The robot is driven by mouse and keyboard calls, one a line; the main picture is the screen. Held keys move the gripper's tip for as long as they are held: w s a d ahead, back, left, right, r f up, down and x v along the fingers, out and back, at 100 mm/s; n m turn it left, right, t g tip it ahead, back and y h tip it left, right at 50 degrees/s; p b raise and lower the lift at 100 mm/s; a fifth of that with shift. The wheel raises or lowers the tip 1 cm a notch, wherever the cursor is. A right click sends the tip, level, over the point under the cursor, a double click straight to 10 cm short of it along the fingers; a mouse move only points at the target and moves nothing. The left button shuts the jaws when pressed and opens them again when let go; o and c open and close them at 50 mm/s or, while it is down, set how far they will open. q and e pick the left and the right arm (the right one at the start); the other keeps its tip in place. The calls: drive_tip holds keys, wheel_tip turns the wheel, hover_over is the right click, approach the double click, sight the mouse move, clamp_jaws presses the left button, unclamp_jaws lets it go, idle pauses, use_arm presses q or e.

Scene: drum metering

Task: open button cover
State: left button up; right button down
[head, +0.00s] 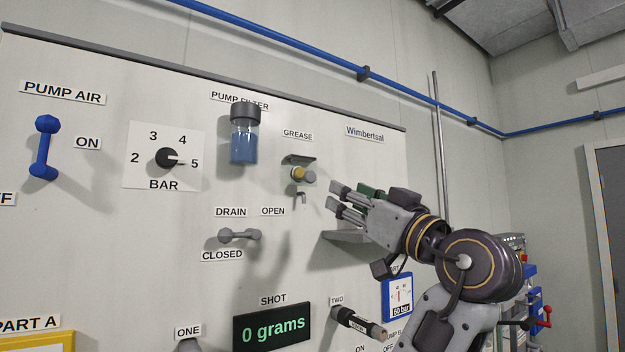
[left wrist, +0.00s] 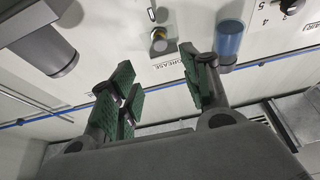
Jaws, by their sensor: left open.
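The grease button (head: 303,174), with a yellow ring, sits on the white panel below the GREASE label. Its dark cover flap (head: 298,159) stands out above it, and the button's face is visible. In the left wrist view, which is upside down, the button (left wrist: 158,37) and the flap (left wrist: 164,48) show ahead of the fingers. My left gripper (head: 338,199) is open and empty, to the right of and slightly below the button, apart from it. Its green-padded fingers (left wrist: 158,92) are spread in the left wrist view. My right gripper is not in view.
The pump filter (head: 243,138) with blue contents hangs left of the button. A small hooked nozzle (head: 301,198) is below the button, and a grey ledge (head: 344,237) is under my gripper. The drain lever (head: 240,235) is lower left. A blue pipe (head: 300,45) runs above the panel.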

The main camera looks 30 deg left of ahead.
sight(312, 178)
use_arm(q)
drive_tip(key=shift+a, duration=0.1)
drive_tip(key=p+x, duration=0.4)
drive_tip(key=x, duration=0.7)
drive_tip(key=shift+w+a+r, duration=0.1)
drive_tip(key=shift+w+a, duration=0.1)
drive_tip(key=shift+p+x, duration=0.6)
drive_tip(key=shift+x, duration=0.55)
drive_tip(key=c, duration=0.9)
clamp_jaws()
